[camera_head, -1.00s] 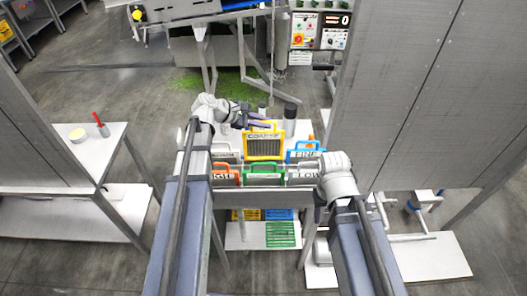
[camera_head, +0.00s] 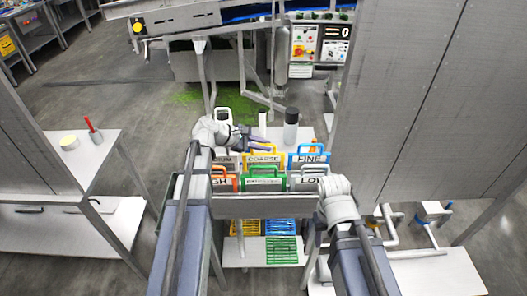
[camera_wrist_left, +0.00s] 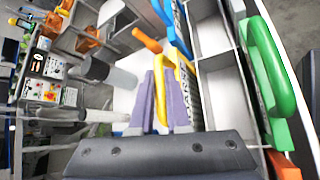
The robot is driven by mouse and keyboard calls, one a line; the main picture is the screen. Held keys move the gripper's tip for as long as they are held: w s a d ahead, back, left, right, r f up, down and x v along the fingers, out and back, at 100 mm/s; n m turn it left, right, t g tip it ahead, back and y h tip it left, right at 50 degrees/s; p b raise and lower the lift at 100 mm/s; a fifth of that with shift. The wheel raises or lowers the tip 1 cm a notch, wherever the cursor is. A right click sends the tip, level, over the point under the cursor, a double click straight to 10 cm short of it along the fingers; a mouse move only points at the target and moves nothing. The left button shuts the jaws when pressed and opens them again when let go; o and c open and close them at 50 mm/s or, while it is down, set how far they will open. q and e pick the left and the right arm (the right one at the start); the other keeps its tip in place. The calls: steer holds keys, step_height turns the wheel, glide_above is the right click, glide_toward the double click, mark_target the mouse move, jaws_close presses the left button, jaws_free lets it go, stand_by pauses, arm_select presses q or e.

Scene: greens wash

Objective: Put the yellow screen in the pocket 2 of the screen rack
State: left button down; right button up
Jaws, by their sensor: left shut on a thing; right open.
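The yellow screen (camera_head: 278,160), with a COARSE label in front of it, stands upright in the middle of the back row of the screen rack. Only its upper part and handle show. My left gripper (camera_head: 256,139) is at its handle; in the left wrist view its purple fingers (camera_wrist_left: 168,98) are shut on the yellow frame (camera_wrist_left: 188,100). The rack (camera_wrist_left: 216,65) shows as pale divided compartments in that view. The screen's lower edge is hidden, so I cannot tell how deep it sits. My right gripper (camera_head: 317,207) is right of the rack, mostly hidden behind its wrist, open.
A blue screen (camera_head: 292,159) stands right of the yellow one. A green screen (camera_head: 263,171) and an orange screen (camera_head: 234,181) are in the front row. Tall grey panels (camera_head: 420,90) flank the right side.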

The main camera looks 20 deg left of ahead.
arm_select(q)
steer(key=c, duration=0.9)
jaws_free()
steer(key=p+v, duration=0.7)
steer(key=v, duration=0.5)
